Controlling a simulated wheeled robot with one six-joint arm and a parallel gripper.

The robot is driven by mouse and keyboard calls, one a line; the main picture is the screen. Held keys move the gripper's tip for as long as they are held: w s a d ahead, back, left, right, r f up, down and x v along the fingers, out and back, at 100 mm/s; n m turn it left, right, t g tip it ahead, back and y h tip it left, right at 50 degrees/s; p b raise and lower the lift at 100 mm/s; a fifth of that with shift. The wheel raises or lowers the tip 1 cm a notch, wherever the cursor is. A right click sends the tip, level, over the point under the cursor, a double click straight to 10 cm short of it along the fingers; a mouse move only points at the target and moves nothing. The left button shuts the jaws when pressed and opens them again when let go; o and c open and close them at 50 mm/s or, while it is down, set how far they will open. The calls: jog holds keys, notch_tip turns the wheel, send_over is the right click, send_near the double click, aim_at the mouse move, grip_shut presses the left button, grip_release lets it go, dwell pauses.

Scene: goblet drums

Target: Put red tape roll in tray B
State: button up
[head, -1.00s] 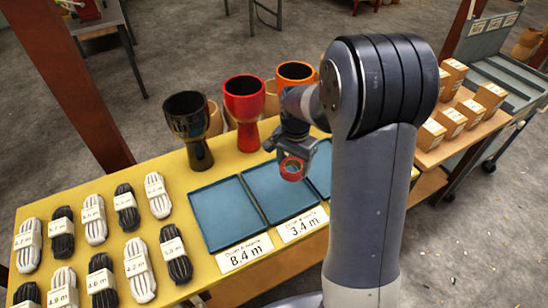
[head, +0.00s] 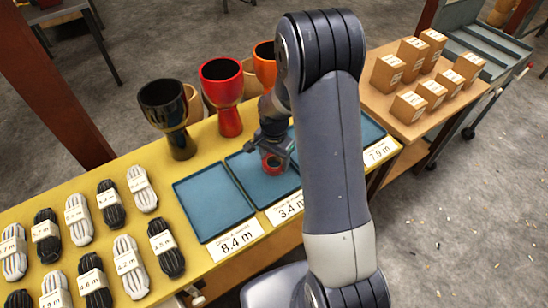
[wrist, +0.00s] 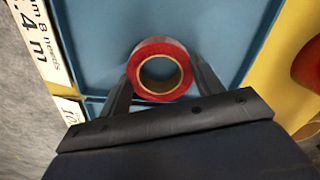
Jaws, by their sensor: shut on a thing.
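The red tape roll (head: 271,163) is between the fingertips of my gripper (head: 272,158). In the wrist view the roll (wrist: 159,69) shows its red outside, tan core and open hole, with a finger of my gripper (wrist: 160,78) on each side. The gripper is shut on it. Tray B (head: 250,188) is the blue middle tray, behind the 3.4 m label (head: 286,207). The roll is over this tray, and blue tray floor (wrist: 105,28) surrounds it in the wrist view. I cannot tell whether the roll touches the floor.
Tray A (head: 213,201) lies to the left, behind the 8.4 m label (head: 235,239). Another blue tray (head: 367,128) lies to the right, partly hidden by my arm. Black (head: 165,105), red (head: 221,85) and orange (head: 264,62) drums stand behind. Several rope bundles (head: 78,220) fill the left.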

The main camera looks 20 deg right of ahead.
jog(key=shift+f, duration=0.15)
jog(key=o, duration=1)
notch_tip(320, 180, up, 12)
jog(key=shift+r, duration=0.25)
